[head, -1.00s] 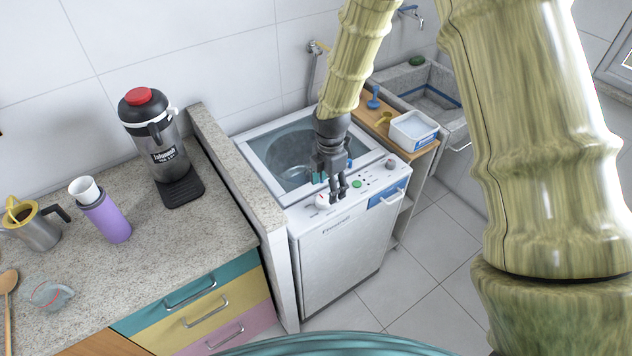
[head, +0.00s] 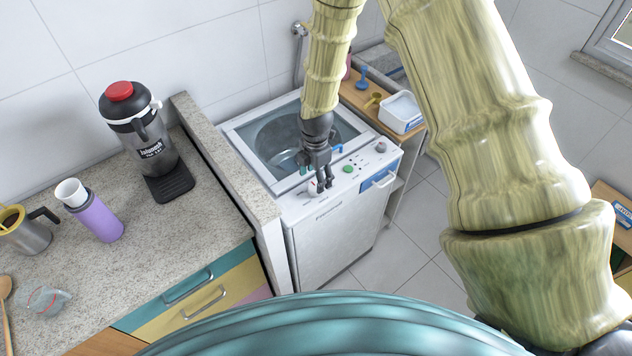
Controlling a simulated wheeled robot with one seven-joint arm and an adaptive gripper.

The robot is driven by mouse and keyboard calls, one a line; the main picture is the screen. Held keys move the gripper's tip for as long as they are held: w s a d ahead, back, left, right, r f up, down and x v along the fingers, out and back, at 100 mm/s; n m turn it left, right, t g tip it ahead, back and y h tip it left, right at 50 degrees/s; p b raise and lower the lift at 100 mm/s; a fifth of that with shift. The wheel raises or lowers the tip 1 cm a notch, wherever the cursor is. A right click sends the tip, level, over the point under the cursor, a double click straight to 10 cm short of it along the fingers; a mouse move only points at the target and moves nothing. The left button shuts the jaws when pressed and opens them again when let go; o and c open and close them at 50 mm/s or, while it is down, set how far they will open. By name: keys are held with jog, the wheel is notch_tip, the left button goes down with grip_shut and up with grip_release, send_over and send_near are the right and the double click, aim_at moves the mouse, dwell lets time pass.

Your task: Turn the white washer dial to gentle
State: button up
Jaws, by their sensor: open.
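The white washer (head: 328,240) stands beyond the counter, with its control panel along the top front edge. The white dial (head: 312,187), with a red mark, sits at the left end of the panel, partly hidden by my gripper. My gripper (head: 325,188) points down over the panel. Its dark fingers are open and empty, close to the right side of the dial. I cannot tell whether they touch it. The dial's setting and the small printed labels are too small to read.
A green button (head: 348,169) and a grey knob (head: 381,147) sit right of my gripper on the panel. A raised stone counter edge (head: 225,165) borders the washer's left side. A white tub (head: 401,112) stands on the wooden shelf at right.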

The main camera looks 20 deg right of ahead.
aim_at(315, 188)
jog(key=shift+f+p, duration=0.75)
jog(key=shift+f, duration=1.5)
jog(key=shift+c, duration=0.2)
jog(key=c, duration=1)
